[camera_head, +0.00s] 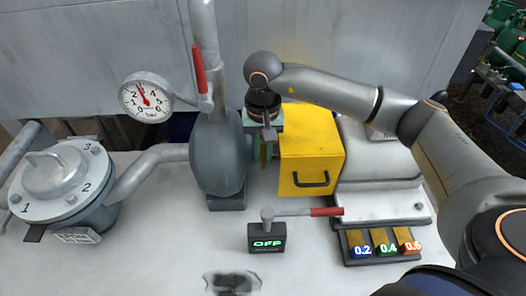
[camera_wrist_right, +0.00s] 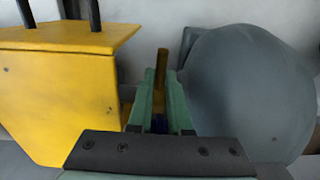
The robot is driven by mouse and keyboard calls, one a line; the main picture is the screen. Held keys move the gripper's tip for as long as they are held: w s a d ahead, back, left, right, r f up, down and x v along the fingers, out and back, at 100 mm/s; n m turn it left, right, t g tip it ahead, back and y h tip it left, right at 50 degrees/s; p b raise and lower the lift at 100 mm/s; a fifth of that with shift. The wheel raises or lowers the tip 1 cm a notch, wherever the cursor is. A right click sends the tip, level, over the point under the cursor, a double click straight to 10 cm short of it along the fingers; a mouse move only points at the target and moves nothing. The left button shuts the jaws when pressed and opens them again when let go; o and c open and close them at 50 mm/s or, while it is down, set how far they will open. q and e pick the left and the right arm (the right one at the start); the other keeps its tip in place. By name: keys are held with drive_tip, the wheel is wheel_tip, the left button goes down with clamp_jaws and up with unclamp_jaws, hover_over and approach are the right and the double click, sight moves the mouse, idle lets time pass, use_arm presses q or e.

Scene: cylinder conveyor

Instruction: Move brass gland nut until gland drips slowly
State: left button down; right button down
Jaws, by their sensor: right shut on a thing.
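My right gripper (camera_head: 268,138) reaches down between the grey pump body (camera_head: 217,165) and the yellow guard box (camera_head: 310,150). In the wrist view its two green fingers (camera_wrist_right: 161,92) are close together, with a brass-coloured part (camera_wrist_right: 162,62) at their tips. In the head view a small brass-coloured piece (camera_head: 264,156) shows below the gripper. Any drip at the gland is hidden. My left gripper is not in view.
In front is a box reading OFF (camera_head: 266,238) with a red-tipped lever (camera_head: 325,212). Several numbered blocks sit in a tray (camera_head: 348,254). A flanged lidded vessel (camera_head: 60,185) stands at left.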

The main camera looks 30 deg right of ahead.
drive_tip(key=shift+f+t+b, duration=0.4)
drive_tip(key=shift+b, duration=0.75)
drive_tip(key=shift+s+t+h+b, duration=0.15)
drive_tip(key=shift+t+h+b, duration=0.15)
drive_tip(key=shift+h, duration=0.1)
drive_tip(key=shift+r, duration=0.15)
drive_tip(key=c, duration=1.1)
unclamp_jaws()
